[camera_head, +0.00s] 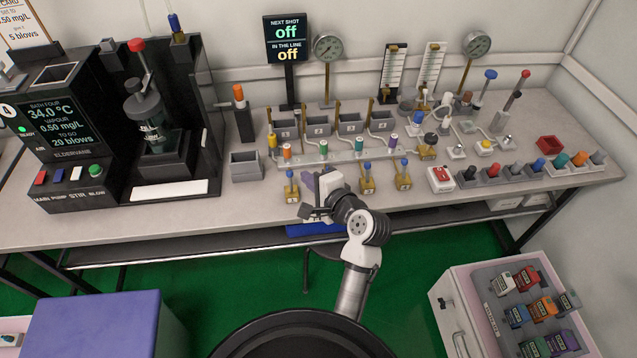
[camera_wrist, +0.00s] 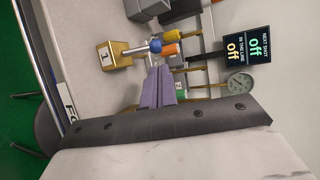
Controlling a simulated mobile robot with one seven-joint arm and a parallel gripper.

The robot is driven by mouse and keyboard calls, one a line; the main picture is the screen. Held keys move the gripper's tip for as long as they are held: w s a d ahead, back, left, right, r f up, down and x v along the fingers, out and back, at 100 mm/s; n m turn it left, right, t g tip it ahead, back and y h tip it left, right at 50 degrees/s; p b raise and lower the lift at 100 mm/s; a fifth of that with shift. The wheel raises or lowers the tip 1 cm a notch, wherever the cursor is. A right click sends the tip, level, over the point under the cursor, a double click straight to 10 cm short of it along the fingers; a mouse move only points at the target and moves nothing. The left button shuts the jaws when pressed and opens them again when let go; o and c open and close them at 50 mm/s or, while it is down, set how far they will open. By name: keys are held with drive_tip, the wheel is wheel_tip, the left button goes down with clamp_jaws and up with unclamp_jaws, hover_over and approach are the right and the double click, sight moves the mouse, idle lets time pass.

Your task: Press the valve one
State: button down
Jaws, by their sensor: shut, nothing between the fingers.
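Brass valves with blue caps stand along the front of the bench. The leftmost valve, which I take as valve one (camera_head: 291,187), stands just left of my gripper (camera_head: 309,181) in the head view. My gripper has purple fingers that are shut with nothing between them. In the wrist view a brass valve block (camera_wrist: 114,54) with a blue-capped stem lies just beyond the fingertips (camera_wrist: 158,69). The fingertips are close to the cap; I cannot tell whether they touch. Two more valves stand to the right, a middle one (camera_head: 367,179) and another (camera_head: 403,176).
Behind the valves is a pale manifold (camera_head: 340,157) with coloured caps and several grey bins. A display (camera_head: 286,38) reads "off" twice, beside a gauge (camera_head: 327,47). A red-topped box (camera_head: 440,179) stands right of the valves. A black machine (camera_head: 60,130) fills the left.

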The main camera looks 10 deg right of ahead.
sight(290, 181)
drive_tip(key=x, duration=0.3)
drive_tip(key=shift+w+a, duration=0.1)
drive_tip(key=shift+w+a+f+p, duration=0.1)
drive_tip(key=shift+w+f+p, duration=0.1)
drive_tip(key=shift+p, duration=0.1)
drive_tip(key=shift+b, duration=0.65)
